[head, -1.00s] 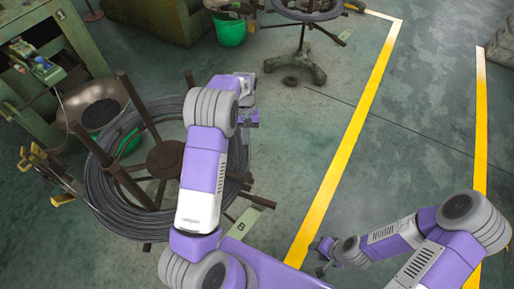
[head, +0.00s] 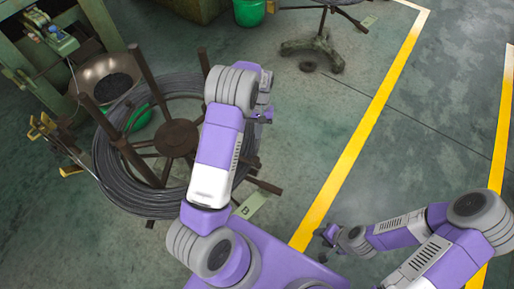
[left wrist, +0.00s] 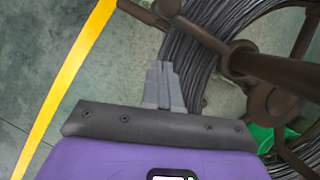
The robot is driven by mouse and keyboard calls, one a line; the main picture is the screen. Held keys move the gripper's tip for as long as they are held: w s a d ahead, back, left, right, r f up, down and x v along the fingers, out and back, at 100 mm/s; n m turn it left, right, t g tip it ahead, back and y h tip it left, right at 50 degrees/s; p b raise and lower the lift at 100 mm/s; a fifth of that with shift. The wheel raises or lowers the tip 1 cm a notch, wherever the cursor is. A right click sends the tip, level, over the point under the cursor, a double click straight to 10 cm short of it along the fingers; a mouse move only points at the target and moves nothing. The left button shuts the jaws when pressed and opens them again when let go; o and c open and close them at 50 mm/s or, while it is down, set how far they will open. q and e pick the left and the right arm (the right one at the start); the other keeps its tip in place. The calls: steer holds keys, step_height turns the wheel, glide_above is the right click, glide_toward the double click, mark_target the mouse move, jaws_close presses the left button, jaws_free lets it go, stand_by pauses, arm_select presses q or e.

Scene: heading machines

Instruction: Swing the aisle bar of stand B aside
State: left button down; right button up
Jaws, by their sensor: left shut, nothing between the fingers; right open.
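Stand B (head: 178,138) holds a dark wire coil (head: 112,178) around its brown hub. Several brown posts rise from it, one (head: 141,72) at the back and one (head: 134,160) at the left front. A brown bar end (head: 264,186) juts out on the aisle side beside the B plate (head: 250,205); my left arm hides part of this side. My left gripper (head: 262,118) is shut and empty at the coil's aisle side. In the left wrist view its fingers (left wrist: 163,85) overlap the coil (left wrist: 193,65); contact cannot be told. My right gripper (head: 325,240) is open over the floor.
A yellow floor line (head: 355,160) runs along the aisle, with clear floor to its right. Another stand (head: 313,45) and a green bucket (head: 249,11) are at the back. A green machine (head: 60,45) with a metal bowl (head: 108,75) is at the left.

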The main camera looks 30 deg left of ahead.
arm_select(q)
steer(key=shift+s+d+f+b, duration=0.2)
steer(key=shift+s+d+f, duration=0.25)
steer(key=shift+s, duration=0.3)
steer(key=shift+s+d+f+b, duration=0.2)
steer(key=shift+s+f, duration=0.35)
steer(key=shift+s, duration=0.2)
steer(key=shift+s+d+f+b, duration=0.15)
steer(key=shift+s+d+f, duration=0.3)
steer(key=shift+s, duration=0.3)
